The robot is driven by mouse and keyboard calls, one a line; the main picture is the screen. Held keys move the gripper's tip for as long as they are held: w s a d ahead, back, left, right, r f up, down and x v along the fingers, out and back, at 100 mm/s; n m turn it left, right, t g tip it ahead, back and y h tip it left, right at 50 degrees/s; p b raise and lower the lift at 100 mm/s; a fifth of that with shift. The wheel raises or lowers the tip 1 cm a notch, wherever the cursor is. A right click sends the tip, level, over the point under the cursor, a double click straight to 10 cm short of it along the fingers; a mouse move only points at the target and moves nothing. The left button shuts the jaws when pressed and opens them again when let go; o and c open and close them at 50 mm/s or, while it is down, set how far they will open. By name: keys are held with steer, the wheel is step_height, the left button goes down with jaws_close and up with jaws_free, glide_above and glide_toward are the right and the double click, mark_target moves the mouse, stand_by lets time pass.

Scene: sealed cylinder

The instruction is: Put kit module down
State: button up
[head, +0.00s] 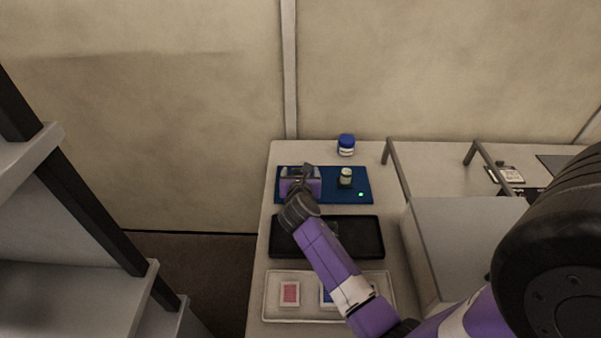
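A small purple-and-grey box (315,188), which looks like the kit module, is at the left end of a blue mat (330,198) in the head view. My gripper (304,174) is right at this box, with its dark fingers overlapping it. The hand and wrist cover part of the box. I cannot tell whether the fingers are closed on it, or whether the box rests on the mat or is just above it.
A small jar (346,178) and a green light are on the mat's right part. A blue-lidded jar (346,146) stands behind. A black tray (368,236) and a white tray (275,312) with red and blue cards lie in front, partly under my arm. Grey rails stand right.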

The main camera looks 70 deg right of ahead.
steer(key=shift+r, duration=0.4)
steer(key=v, duration=1.2)
